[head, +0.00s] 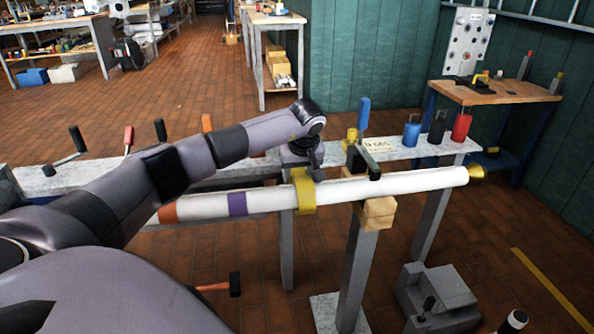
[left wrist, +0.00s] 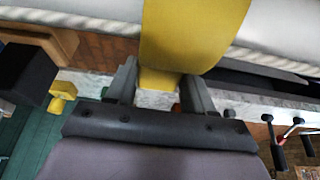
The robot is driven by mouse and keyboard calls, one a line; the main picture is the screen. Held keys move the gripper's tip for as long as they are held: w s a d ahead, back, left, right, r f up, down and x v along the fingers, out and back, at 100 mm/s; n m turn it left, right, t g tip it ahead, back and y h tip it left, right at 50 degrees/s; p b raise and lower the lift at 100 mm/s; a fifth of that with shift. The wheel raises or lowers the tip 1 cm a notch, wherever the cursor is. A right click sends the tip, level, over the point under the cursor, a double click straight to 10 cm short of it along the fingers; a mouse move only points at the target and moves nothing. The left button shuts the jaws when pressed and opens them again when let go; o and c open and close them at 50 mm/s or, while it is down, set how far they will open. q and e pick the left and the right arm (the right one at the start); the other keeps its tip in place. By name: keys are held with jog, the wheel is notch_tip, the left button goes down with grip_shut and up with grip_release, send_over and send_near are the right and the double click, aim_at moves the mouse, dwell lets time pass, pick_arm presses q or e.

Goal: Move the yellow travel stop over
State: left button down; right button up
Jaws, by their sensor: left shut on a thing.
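The yellow travel stop (head: 306,196) is a band around the white mast (head: 408,184), left of the wooden support block (head: 379,213). In the left wrist view the yellow travel stop (left wrist: 192,35) fills the top middle, with a narrow tab reaching down from it. My left gripper (head: 303,168) comes in from behind the mast. In the left wrist view my left gripper (left wrist: 160,88) is shut on that tab, one finger on each side. The head view hides most of the fingers. My right gripper is not in view.
The mast has a purple band (head: 237,204) and an orange band left of the stop. A clamp with a blue handle (head: 364,115) stands at the wooden block, right of the stop. A grey rail (head: 401,146) behind carries blue, black and red items. The mast between stop and block is bare.

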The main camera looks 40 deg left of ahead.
pick_arm(q)
jog(key=shift+c, duration=2)
grip_release()
jog(key=shift+w+d, duration=0.15)
jog(key=shift+w, duration=0.05)
jog(key=shift+s+r, duration=0.1)
jog(key=shift+r, duration=0.2)
jog(key=p+v, duration=0.1)
jog(key=v, duration=0.5)
jog(key=shift+d+r, duration=0.2)
jog(key=shift+r, duration=0.1)
jog(key=shift+s, duration=0.15)
